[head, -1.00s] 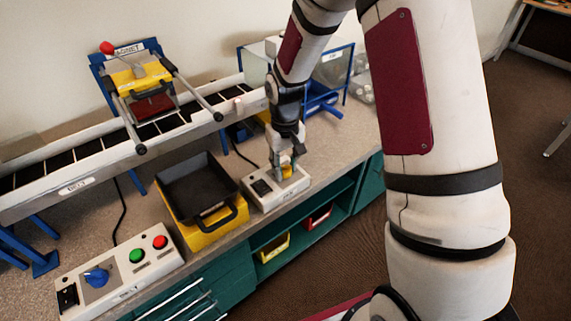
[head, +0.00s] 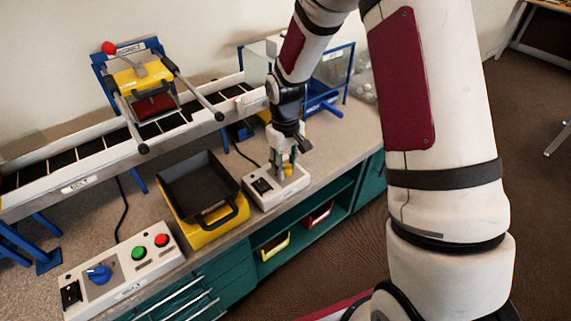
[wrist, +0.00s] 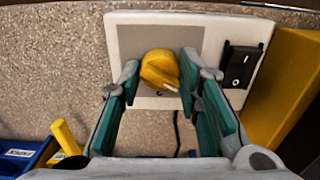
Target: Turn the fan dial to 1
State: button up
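The fan dial is a yellow knob (wrist: 160,70) on a grey plate of a white control box (wrist: 120,30). In the head view the dial (head: 288,169) is partly hidden by my gripper (head: 284,163), which points down over the box (head: 262,205). In the wrist view my gripper's (wrist: 158,82) green-padded fingers stand on either side of the knob. The right finger is close to it or touching; a small gap shows at the left finger. A pale mark on the knob points to the lower right. The dial's numbers are not readable.
A black rocker switch (wrist: 239,67) sits beside the dial. A yellow bin (head: 205,235) stands left of the box. Farther left is another control box (head: 125,278) with a blue dial, green button and red button. The conveyor (head: 80,180) runs behind.

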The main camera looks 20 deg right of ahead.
aim_at(285, 165)
jog(key=shift+o, duration=1.4)
jog(key=shift+r, duration=0.15)
notch_tip(285, 165, up, 12)
